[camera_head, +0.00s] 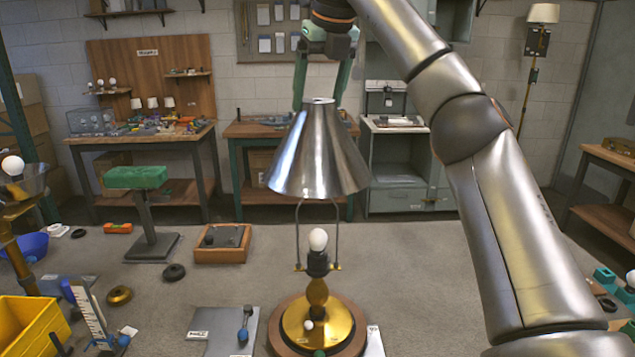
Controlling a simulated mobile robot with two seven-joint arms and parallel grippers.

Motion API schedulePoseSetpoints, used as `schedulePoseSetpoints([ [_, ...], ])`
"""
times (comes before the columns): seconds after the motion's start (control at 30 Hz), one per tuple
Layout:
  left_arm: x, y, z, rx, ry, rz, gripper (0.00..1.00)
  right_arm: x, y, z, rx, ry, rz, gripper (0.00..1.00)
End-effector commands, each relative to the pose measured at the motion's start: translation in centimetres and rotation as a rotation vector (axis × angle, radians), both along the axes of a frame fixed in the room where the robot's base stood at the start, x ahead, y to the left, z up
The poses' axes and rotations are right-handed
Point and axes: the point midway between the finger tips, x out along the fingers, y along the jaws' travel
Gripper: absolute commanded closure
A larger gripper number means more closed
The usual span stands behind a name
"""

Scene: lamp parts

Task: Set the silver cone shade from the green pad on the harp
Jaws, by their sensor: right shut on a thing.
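The silver cone shade (318,155) hangs upright, its wide end down, in my right gripper (320,100). The green fingers are shut on its narrow top. The shade is above the brass lamp base (322,325), in line with the bulb (318,239). The harp (298,235) stands around the bulb, and its upper part is hidden behind or inside the shade. I cannot tell whether the shade touches the harp. The green pad (137,176) stands on a post at left, with nothing on it. My left gripper is not in view.
A wooden tray (222,243) and black rings lie on the floor at left. A yellow crate (30,325) stands at the lower left. A grey plate (222,335) with a blue-handled tool is left of the lamp base. Benches stand along the back wall.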

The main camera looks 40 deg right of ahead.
Motion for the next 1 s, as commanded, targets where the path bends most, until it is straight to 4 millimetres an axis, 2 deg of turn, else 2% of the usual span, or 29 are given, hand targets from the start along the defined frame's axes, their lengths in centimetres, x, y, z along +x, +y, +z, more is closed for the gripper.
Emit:
schedulePoseSetpoints([
  [0.27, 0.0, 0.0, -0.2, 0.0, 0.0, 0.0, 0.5, 0.0, 0.0, -0.1, 0.0, -0.002, 0.0, 1.0],
  [1.0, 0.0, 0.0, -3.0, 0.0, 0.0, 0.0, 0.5, 0.0, 0.0, -4.0, 0.0, -0.002, 0.0, 1.0],
])
